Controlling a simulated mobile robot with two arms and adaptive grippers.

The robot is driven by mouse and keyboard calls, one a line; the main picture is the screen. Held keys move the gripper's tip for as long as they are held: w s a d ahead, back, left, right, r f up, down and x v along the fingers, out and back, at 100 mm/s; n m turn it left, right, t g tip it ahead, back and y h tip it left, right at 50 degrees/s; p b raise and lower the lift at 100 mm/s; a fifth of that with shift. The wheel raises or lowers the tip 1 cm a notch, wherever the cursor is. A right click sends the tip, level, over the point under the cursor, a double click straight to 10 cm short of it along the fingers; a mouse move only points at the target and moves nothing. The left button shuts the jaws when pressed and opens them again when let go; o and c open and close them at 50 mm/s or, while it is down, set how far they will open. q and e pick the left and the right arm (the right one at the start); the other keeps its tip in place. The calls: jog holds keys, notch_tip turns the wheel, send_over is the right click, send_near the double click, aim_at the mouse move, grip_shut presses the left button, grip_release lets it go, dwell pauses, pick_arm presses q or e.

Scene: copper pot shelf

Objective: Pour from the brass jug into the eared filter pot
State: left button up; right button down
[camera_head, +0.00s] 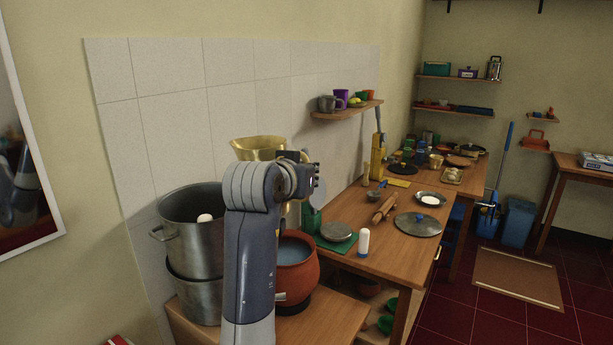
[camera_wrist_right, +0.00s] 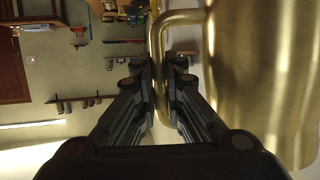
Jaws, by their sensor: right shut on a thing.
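The brass jug (camera_head: 257,145) is behind my right arm in the head view, its spout toward the left and its rim roughly level. My right gripper (camera_wrist_right: 165,92) is shut on the jug's handle (camera_wrist_right: 158,60); the brass body (camera_wrist_right: 265,75) fills the right of the wrist view. My arm hides much of the jug's lower part. The eared filter pot (camera_head: 184,236), steel with side handles, stands left of the jug on a second steel pot (camera_head: 197,292). A white domed filter (camera_head: 204,218) shows inside it. My left gripper is out of view.
A terracotta pot (camera_head: 301,282) with bluish contents stands right of my arm. The wooden table to the right holds a white candle-shaped piece (camera_head: 362,242), a round lid (camera_head: 418,224) and a rolling pin (camera_head: 384,208). A wall shelf (camera_head: 346,111) holds cups.

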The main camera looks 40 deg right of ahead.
aim_at(282, 140)
jog(key=shift+w+f+n+g+b, duration=0.15)
jog(key=shift+f+n+b, duration=0.1)
jog(key=shift+f, duration=0.3)
jog(key=shift+w+f+n+g+b, duration=0.15)
jog(key=shift+f+b, duration=0.1)
jog(key=shift+f, duration=0.25)
jog(key=r+p, duration=0.1)
jog(key=w+r+n+p, duration=0.1)
jog(key=a+r+p, duration=0.1)
jog(key=shift+w+r+n+h+p, duration=0.15)
jog(key=shift+r+n+h+p, duration=0.15)
jog(key=shift+h, duration=0.1)
jog(key=w+a+r+n+p, duration=0.1)
jog(key=p, duration=0.1)
jog(key=w+a+r+n+g+h+p, duration=0.1)
jog(key=w+r+p, duration=0.1)
jog(key=w+a+r+n+p, duration=0.1)
jog(key=p, duration=0.1)
jog(key=shift+w+a+r+n+g, duration=0.1)
jog(key=shift+w+r+n+g, duration=0.15)
jog(key=shift+r+n+g, duration=0.15)
jog(key=shift+s+f, duration=0.1)
jog(key=shift+f, duration=0.25)
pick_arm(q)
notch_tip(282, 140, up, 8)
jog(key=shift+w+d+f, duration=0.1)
